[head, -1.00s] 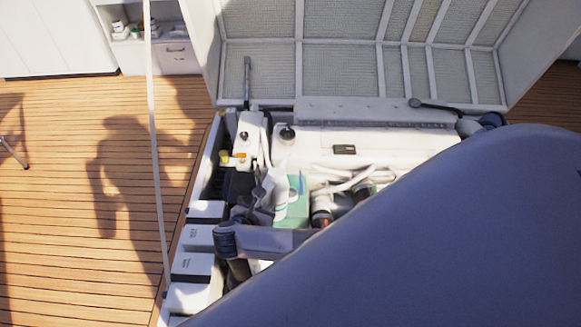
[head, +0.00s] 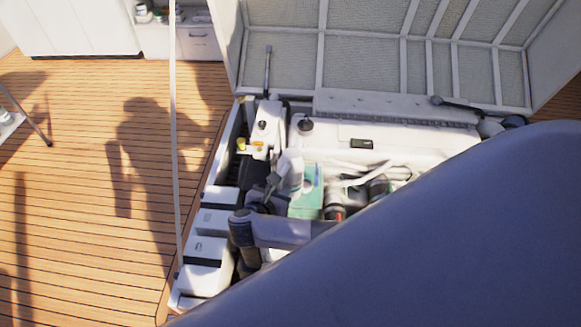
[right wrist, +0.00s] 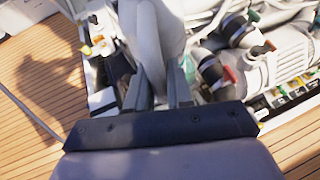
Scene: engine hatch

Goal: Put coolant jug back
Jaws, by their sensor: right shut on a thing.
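My right gripper (head: 275,182) is over the left part of the open engine hatch. In the right wrist view its fingers (right wrist: 158,84) are shut on a pale grey-white thing, which I take to be the coolant jug (right wrist: 150,30). The jug also shows in the head view (head: 291,171), small and partly hidden by the gripper. Its lower part is hidden, and I cannot tell whether it touches anything below. A teal box-like thing (head: 306,193) is just right of it in the head view. My left gripper is not in view.
Batteries (head: 208,251) line the hatch's left side. A white tank with a yellow fitting (head: 263,128) stands behind the gripper. The white engine (head: 400,140) and its hoses fill the right. The raised lid (head: 370,60) stands behind. Wooden deck (head: 80,180) lies clear to the left.

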